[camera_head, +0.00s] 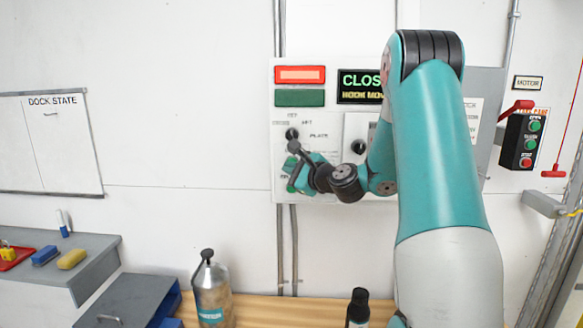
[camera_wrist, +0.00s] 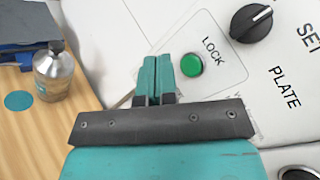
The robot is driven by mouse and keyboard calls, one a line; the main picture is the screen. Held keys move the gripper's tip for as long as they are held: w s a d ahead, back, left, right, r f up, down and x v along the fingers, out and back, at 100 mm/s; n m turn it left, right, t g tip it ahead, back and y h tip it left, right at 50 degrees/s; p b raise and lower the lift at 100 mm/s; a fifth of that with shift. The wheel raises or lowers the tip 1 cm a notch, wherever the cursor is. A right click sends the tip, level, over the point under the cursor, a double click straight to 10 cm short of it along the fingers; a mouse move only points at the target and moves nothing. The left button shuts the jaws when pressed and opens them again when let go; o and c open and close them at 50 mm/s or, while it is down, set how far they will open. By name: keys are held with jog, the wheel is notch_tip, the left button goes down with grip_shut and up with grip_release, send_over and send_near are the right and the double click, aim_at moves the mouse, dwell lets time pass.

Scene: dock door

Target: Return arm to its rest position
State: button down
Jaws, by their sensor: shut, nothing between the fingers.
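My arm reaches across the front of a white control panel (camera_head: 345,192) on the wall in the head view. My gripper (camera_wrist: 157,75) shows in the wrist view with its two teal fingers together and nothing between them. The fingertips are just left of a green button (camera_wrist: 191,65) beside the word LOCK; I cannot tell whether they touch the panel. A black knob (camera_wrist: 251,22) sits up and right of the button, near the words SET and PLATE. In the head view the gripper (camera_head: 292,186) is partly hidden by my wrist.
A metal bottle (camera_head: 211,290) and a dark bottle (camera_head: 357,308) stand on the wooden bench (camera_head: 275,312) below the panel. A black button box (camera_head: 521,140) and a red pull handle (camera_head: 553,173) are at right. A grey counter (camera_head: 100,245) is at left. The space before the whiteboard (camera_head: 50,145) is clear.

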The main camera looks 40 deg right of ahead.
jog(key=shift+s+a, duration=0.6)
jog(key=shift+a, duration=0.1)
jog(key=shift+a, duration=0.1)
jog(key=s+a+f+n+g+y+b, duration=0.25)
jog(key=a+n, duration=0.35)
jog(key=a, duration=0.3)
jog(key=s+a+f+n+g+y+b, duration=0.1)
jog(key=a+n+g+y, duration=0.2)
jog(key=a+n, duration=0.5)
jog(key=s+a+f+n+g+y+b, duration=0.1)
jog(key=s+a+f+n+g+y, duration=0.2)
jog(key=a, duration=0.8)
jog(key=s+a+f+n+g+h+b, duration=0.1)
jog(key=s+a+f+n+g, duration=0.1)
jog(key=s+n, duration=0.3)
jog(key=s+a+f+n+g+h+b, duration=0.1)
jog(key=s+a+n+g, duration=0.2)
jog(key=s+n, duration=0.3)
jog(key=s+a+f+n+g+h+b, duration=0.1)
jog(key=s+a+f+n+g+b, duration=0.1)
jog(key=s+n, duration=0.4)
jog(key=s+a+g, duration=0.1)
jog(key=s, duration=0.2)
jog(key=shift+s+f+g, duration=0.2)
jog(key=shift+f+g, duration=0.15)
